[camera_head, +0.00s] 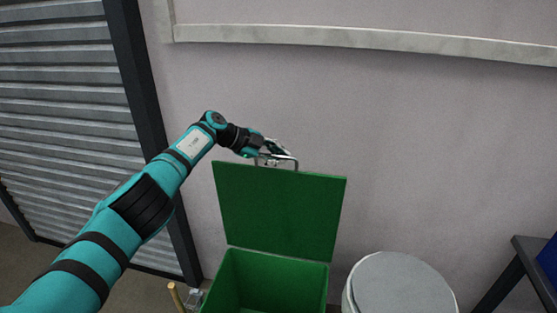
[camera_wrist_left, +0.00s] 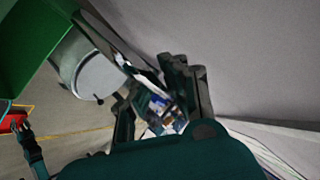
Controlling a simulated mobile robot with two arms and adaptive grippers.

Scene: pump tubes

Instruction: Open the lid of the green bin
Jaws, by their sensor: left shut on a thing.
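The green bin (camera_head: 268,280) stands against the wall at the bottom middle of the head view, with its inside showing. Its green lid (camera_head: 280,208) is swung up and stands nearly upright at the back of the bin. A metal handle (camera_head: 291,160) sits on the lid's top edge. My left gripper (camera_head: 275,155) is at this handle and is shut on it. In the left wrist view the dark fingers of this gripper (camera_wrist_left: 165,105) show close up, and the handle between them is hard to make out. My right gripper is in neither view.
A round container with a grey top (camera_head: 400,284) stands right of the bin. A wooden stick end (camera_head: 175,295) shows left of it. A dark-legged stand (camera_head: 515,270) is at the far right. The wall (camera_head: 420,150) is close behind the lid, with a ledge above.

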